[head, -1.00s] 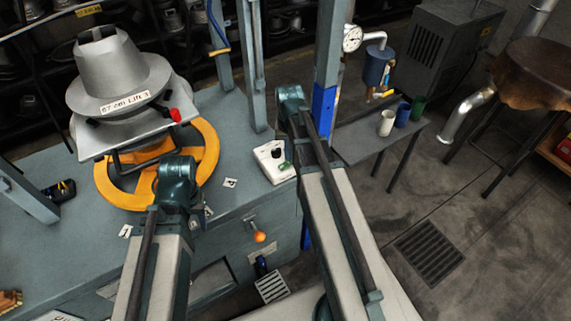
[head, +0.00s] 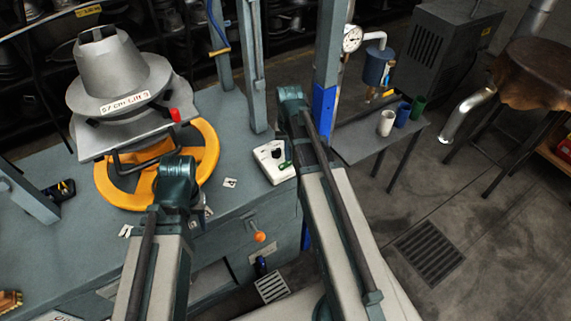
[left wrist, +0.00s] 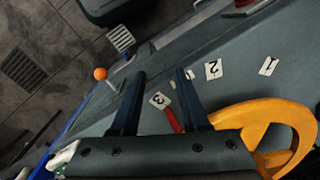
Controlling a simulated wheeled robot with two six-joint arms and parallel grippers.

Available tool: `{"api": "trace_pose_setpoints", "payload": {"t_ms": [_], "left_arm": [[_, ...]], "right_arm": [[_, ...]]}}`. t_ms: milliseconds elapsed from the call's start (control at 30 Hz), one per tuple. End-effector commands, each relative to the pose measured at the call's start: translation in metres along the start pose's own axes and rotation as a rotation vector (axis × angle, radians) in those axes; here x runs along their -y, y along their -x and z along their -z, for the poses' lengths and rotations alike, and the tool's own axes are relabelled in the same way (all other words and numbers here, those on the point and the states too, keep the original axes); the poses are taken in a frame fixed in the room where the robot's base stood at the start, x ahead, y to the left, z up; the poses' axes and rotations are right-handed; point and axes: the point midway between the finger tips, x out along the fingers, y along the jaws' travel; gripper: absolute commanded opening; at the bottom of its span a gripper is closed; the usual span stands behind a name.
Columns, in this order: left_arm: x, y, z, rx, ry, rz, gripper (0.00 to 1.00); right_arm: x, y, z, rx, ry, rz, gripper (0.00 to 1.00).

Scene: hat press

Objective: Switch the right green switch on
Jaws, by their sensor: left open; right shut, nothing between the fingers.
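The white switch box (head: 274,162) sits at the right end of the grey bench, with a black knob on top. A green switch (head: 286,165) shows at its right edge, partly behind my right arm; its position is too small to tell. In the left wrist view, the box (left wrist: 63,158) shows at the lower left corner with a bit of green. My left gripper (left wrist: 160,74) is open above the bench, apart from the box, with a red bar (left wrist: 172,120) and card 3 showing between its fingers. My right gripper is out of sight.
The hat press (head: 120,70) with its yellow wheel (head: 211,150) stands left of the box. Blue-grey posts (head: 251,70) rise behind. An orange-knobbed lever (head: 259,237) sticks out from the bench front. Number cards (left wrist: 213,69) lie on the bench.

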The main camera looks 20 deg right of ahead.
Motion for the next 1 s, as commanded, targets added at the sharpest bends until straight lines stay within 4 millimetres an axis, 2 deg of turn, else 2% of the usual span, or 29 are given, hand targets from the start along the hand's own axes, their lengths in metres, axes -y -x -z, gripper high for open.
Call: {"api": "trace_pose_setpoints", "payload": {"t_ms": [1000], "left_arm": [[-0.001, -0.01, 0.001, 0.0, 0.0, 0.0, 0.45]], "right_arm": [[0.0, -0.01, 0.0, 0.0, 0.0, 0.0, 0.0]]}}
